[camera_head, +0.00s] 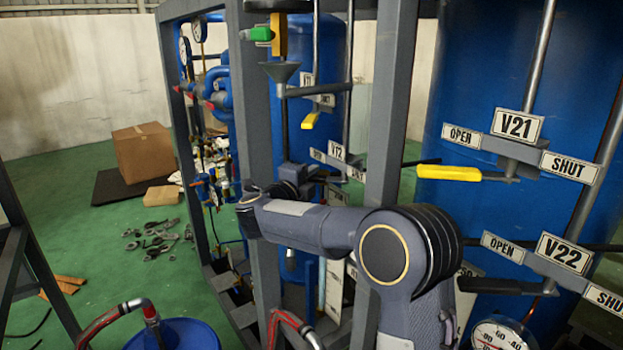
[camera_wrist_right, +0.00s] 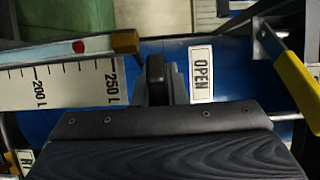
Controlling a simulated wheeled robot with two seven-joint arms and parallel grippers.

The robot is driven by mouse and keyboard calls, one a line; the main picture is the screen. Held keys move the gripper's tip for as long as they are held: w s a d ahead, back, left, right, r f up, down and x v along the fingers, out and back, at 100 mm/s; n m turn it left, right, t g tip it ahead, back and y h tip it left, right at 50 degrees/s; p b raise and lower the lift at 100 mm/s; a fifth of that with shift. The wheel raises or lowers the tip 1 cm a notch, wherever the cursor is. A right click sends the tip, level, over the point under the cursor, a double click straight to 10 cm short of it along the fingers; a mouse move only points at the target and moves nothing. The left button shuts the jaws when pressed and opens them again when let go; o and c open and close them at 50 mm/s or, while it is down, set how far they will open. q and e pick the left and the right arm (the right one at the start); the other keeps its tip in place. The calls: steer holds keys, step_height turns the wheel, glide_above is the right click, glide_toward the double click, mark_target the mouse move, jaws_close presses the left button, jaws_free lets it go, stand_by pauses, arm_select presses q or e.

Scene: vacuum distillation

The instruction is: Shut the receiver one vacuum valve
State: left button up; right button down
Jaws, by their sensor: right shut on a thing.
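In the head view my right arm reaches left, and its dark gripper (camera_head: 291,184) is at the V12 bracket, beside the V12 sign (camera_head: 336,151). In the wrist view the gripper's fingertips (camera_wrist_right: 158,70) are closed beside an OPEN plate (camera_wrist_right: 201,72). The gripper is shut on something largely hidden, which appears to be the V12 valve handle. Above it in the head view, a yellow handle (camera_head: 310,120) hangs below the V11 sign (camera_head: 307,80). A yellow handle also shows at the right of the wrist view (camera_wrist_right: 296,85). My left gripper is not in view.
Grey frame posts (camera_head: 391,100) stand close around the arm. At right, V21's yellow handle (camera_head: 449,173) points toward its OPEN plate (camera_head: 462,136), with the V22 sign (camera_head: 563,253) below. A cardboard box (camera_head: 143,149) and loose tools (camera_head: 155,236) lie on the green floor.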

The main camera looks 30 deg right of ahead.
steer(key=n+t+y+b, duration=0.1)
steer(key=s+n+t+y+b, duration=0.1)
steer(key=a+n+t+b, duration=0.1)
steer(key=b, duration=0.1)
steer(key=shift+s+a+f+t+y, duration=0.1)
steer(key=shift+s+f+t+y, duration=0.15)
steer(key=shift+s+t+y, duration=0.15)
steer(key=shift+s+a+r+n+t+y+b, duration=0.1)
steer(key=shift+s+a+n+t+y+b, duration=0.15)
steer(key=shift+s+n+t+y+b, duration=0.55)
steer(key=shift+s+a+n+t+y+b, duration=0.25)
steer(key=shift+n+t+y+b, duration=0.6)
steer(key=shift+y, duration=0.75)
steer(key=shift+s+a+r+n+t+y+b, duration=0.1)
steer(key=shift+s+a+n+t+y+b, duration=0.3)
steer(key=shift+n+y, duration=0.75)
steer(key=shift+s+d, duration=0.15)
steer(key=shift+y, duration=0.25)
steer(key=c, duration=1.5)
jaws_free()
steer(key=shift+o, duration=0.2)
steer(key=shift+s, duration=0.1)
steer(key=v, duration=0.7)
steer(key=shift+s, duration=0.3)
